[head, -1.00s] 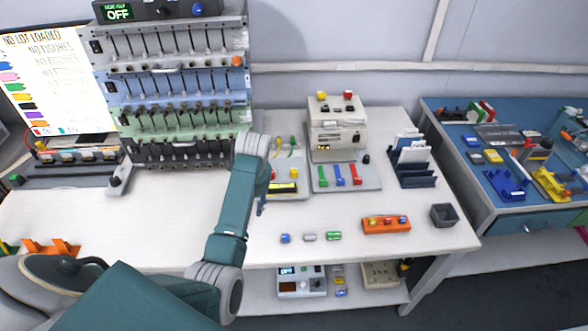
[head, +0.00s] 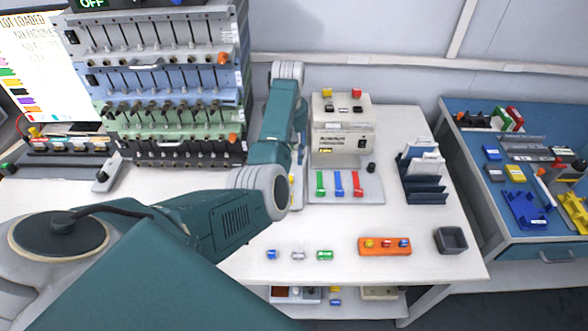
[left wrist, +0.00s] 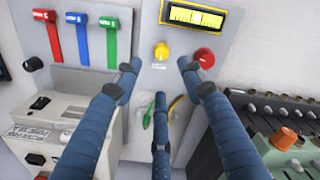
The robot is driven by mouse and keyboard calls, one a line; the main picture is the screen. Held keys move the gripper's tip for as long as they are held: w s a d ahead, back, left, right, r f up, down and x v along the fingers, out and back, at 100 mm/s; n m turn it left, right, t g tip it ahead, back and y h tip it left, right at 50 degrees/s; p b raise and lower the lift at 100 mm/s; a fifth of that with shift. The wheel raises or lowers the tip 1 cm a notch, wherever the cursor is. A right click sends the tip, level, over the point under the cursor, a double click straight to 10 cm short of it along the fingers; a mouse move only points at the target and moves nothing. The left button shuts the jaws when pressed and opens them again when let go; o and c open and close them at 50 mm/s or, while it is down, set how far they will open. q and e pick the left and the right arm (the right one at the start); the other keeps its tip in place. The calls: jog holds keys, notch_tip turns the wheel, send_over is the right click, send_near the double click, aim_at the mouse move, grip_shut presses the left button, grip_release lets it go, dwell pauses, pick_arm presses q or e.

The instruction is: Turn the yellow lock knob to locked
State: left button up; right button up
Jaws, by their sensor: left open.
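The yellow knob (left wrist: 162,51) sits on a pale panel plate in the left wrist view, beside a red knob (left wrist: 204,57) and below a yellow display (left wrist: 195,16). Which way the yellow knob is turned is too small to tell. My left gripper (left wrist: 159,76) is open and empty, its three fingers spread around the space just short of the yellow knob; I see no contact. In the head view my left arm (head: 280,125) reaches over the bench and hides most of that plate and the gripper. My right gripper is not in view.
Green, blue and red levers (head: 339,184) stand on the adjoining plate, before a beige device (head: 341,113). A green and a yellow lever or cable (left wrist: 148,121) show between the fingers. A tall rack (head: 160,80) stands left. The front bench holds small cells and an orange tray (head: 384,252).

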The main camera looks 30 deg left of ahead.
aim_at(289, 177)
pick_arm(q)
jog(key=f, duration=0.1)
jog(key=s+f, duration=0.1)
jog(key=shift+f, duration=0.4)
notch_tip(289, 177, down, 3)
jog(key=shift+w+f, duration=0.1)
jog(key=shift+f, duration=0.1)
notch_tip(289, 177, down, 3)
jog(key=shift+w+f, duration=0.1)
jog(key=shift+w, duration=0.05)
grip_shut()
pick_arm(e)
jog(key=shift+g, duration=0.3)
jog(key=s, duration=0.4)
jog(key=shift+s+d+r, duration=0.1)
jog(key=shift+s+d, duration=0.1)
